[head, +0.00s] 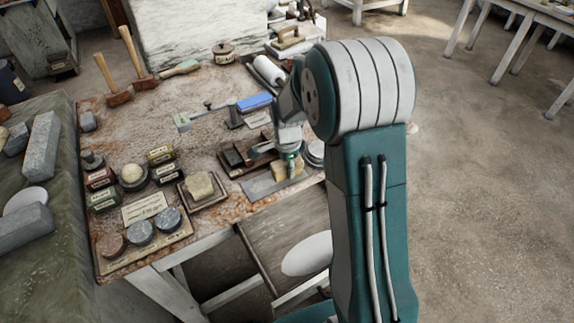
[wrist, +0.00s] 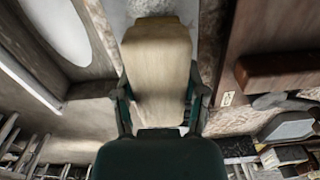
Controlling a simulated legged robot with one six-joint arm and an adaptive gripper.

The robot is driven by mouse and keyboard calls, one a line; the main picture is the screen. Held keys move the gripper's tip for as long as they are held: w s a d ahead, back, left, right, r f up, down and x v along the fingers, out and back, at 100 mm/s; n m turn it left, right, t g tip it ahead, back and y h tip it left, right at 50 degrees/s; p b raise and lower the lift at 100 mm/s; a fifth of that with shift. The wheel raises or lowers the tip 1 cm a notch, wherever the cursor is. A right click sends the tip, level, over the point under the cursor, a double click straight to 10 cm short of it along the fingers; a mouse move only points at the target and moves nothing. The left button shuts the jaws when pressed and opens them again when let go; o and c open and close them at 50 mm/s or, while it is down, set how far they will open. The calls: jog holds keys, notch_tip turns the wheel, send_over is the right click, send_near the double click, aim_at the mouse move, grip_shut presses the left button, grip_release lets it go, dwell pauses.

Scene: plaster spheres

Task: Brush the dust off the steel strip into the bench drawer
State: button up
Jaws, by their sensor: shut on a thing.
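My gripper (head: 290,158) is shut on a wide tan brush (head: 280,172), which also fills the middle of the wrist view (wrist: 157,55) between my two fingers. The brush is over the grey steel strip (head: 258,188) at the bench's front edge and hides part of it. The strip also shows behind the brush in the wrist view (wrist: 115,12). I cannot tell whether the brush touches it. The bench drawer (head: 272,232) is pulled out below this edge; a white oval thing (head: 306,254) shows at it. Dust on the strip is too small to make out.
A dark wooden tray (head: 236,160) lies just behind the strip. A pale block on a small board (head: 201,186), several small jars and discs (head: 141,232) stand to the left. Mallets (head: 133,70) and a blue block (head: 254,102) lie farther back.

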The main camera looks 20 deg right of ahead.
jog(key=shift+d+f, duration=0.1)
jog(key=shift+w+d, duration=0.1)
jog(key=shift+d, duration=0.95)
jog(key=shift+a, duration=0.15)
jog(key=shift+s+a, duration=0.2)
jog(key=shift+a, duration=1.9)
jog(key=shift+d, duration=0.1)
jog(key=shift+w+d, duration=0.2)
jog(key=shift+d, duration=1.95)
